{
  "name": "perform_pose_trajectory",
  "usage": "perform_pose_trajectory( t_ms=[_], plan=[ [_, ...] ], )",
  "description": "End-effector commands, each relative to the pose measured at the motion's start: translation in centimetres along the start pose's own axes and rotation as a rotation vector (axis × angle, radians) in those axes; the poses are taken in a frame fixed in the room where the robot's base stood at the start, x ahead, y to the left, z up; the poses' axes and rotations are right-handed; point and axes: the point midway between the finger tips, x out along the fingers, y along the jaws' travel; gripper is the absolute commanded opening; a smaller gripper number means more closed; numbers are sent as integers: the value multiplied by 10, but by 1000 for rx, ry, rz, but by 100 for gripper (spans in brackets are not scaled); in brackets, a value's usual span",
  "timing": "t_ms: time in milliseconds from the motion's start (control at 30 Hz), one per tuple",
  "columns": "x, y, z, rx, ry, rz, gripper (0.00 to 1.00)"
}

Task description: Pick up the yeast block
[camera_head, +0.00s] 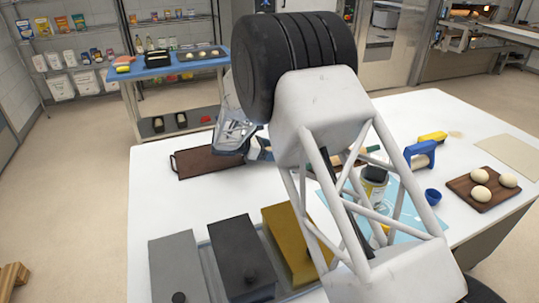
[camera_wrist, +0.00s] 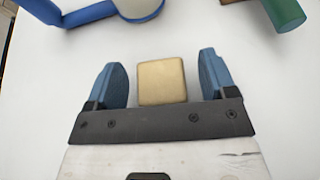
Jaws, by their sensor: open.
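The yeast block, a small beige cube with rounded edges (camera_wrist: 162,82), is in the wrist view on a white surface. My gripper (camera_wrist: 162,64) is open, with one blue finger on each side of the block. A narrow gap shows on both sides, so the fingers do not appear to touch it. The near part of the block is hidden by the gripper's dark crossbar. In the head view my gripper (camera_head: 262,150) is low over the white table, and I cannot make out the block there behind my arm.
On the white table (camera_head: 480,120) are a dark brown board (camera_head: 205,162), lidded bins (camera_head: 235,250), a blue-handled tool (camera_head: 421,154), a blue cup (camera_head: 433,196) and a wooden board (camera_head: 465,188) with dough balls. A green cylinder (camera_wrist: 285,14) lies ahead right in the wrist view.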

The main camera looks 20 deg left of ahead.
Motion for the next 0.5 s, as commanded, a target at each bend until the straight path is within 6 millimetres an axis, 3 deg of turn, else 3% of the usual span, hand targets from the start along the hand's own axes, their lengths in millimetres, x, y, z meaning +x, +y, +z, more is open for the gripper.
perform_pose_trajectory(
  t_ms=[133,500],
  plan=[
    [0,0,0,0,0,0,78],
    [0,0,0,0,0,0,23]
  ],
)
